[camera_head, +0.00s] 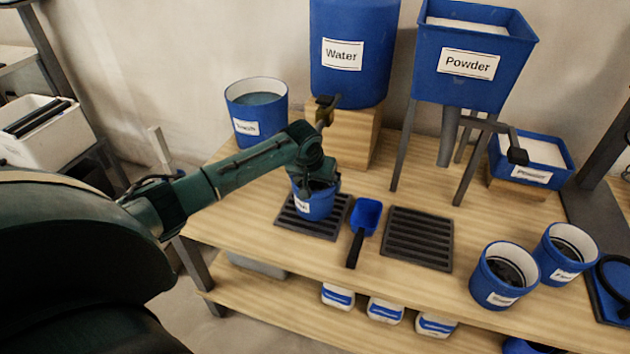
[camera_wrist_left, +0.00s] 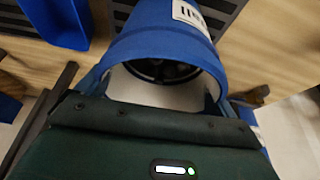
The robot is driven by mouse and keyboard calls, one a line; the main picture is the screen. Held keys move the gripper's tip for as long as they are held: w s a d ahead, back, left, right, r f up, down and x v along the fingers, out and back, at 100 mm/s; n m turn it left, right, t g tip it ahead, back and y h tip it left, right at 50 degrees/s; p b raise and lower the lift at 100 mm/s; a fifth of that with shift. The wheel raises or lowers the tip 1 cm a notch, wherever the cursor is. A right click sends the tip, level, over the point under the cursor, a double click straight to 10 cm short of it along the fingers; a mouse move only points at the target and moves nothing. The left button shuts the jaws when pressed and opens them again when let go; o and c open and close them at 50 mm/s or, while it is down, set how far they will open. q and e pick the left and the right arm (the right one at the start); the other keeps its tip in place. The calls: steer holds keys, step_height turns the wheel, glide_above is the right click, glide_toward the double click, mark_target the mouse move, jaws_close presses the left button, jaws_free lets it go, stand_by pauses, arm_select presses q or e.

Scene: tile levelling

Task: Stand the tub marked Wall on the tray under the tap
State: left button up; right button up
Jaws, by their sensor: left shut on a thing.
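My left gripper (camera_head: 318,180) is shut on a small blue tub (camera_head: 315,206), at its upper part. The tub's white label is partly hidden and small; I cannot read it fully. The tub is upright or nearly so, over the dark slatted tray (camera_head: 337,228) in front of the Water tank (camera_head: 350,82). I cannot tell whether its base touches the slats. The tap (camera_head: 324,110) is on the tank's front, above and behind the gripper. In the left wrist view the tub (camera_wrist_left: 150,42) shows its open mouth, pale inner wall and dark inside. My right gripper is not in view.
A blue scoop (camera_head: 366,216) lies just right of the tray, beside a second slatted tray (camera_head: 420,238). The Powder hopper (camera_head: 470,85) stands behind on legs. Two blue tubs (camera_head: 503,273) (camera_head: 565,252) stand at the right. A larger bucket (camera_head: 257,108) stands back left.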

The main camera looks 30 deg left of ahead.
arm_select(q)
steer(key=o, duration=1.3)
steer(key=shift+c, duration=0.2)
steer(key=p+v, duration=0.2)
steer(key=v, duration=1)
steer(key=shift+s, duration=0.1)
